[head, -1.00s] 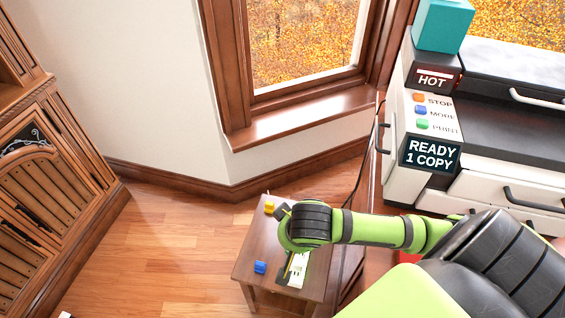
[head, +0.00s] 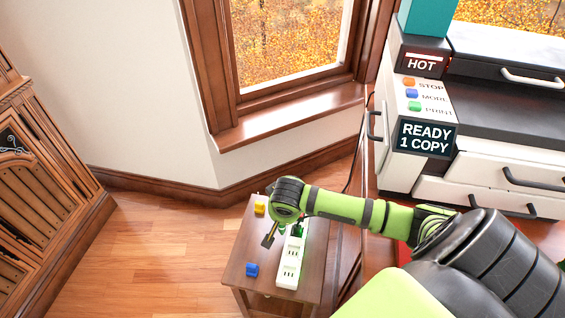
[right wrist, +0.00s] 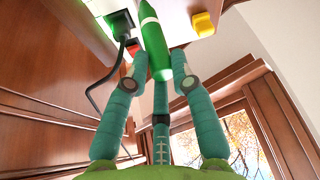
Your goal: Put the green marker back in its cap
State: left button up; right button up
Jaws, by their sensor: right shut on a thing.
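My right gripper (right wrist: 160,70) is shut on the green marker (right wrist: 154,40) in the right wrist view. The marker's pointed end extends away from the fingers, toward the white strip (right wrist: 172,14). In the head view, my right wrist is above the small wooden table (head: 237,270) and hides most of the gripper and the marker. A green-edged black piece (right wrist: 119,20) sits on the strip beside the marker; I cannot tell whether it is the cap. My left gripper is not in view.
The white strip with slots (head: 289,268) lies on the table. A black cord (right wrist: 100,82) hangs from the strip. A copier (head: 425,140) stands right; floor is clear left.

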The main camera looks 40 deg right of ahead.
aim_at(283, 232)
jog(key=shift+f, duration=1.9)
jog(key=shift+f, duration=0.15)
jog(key=o, duration=0.9)
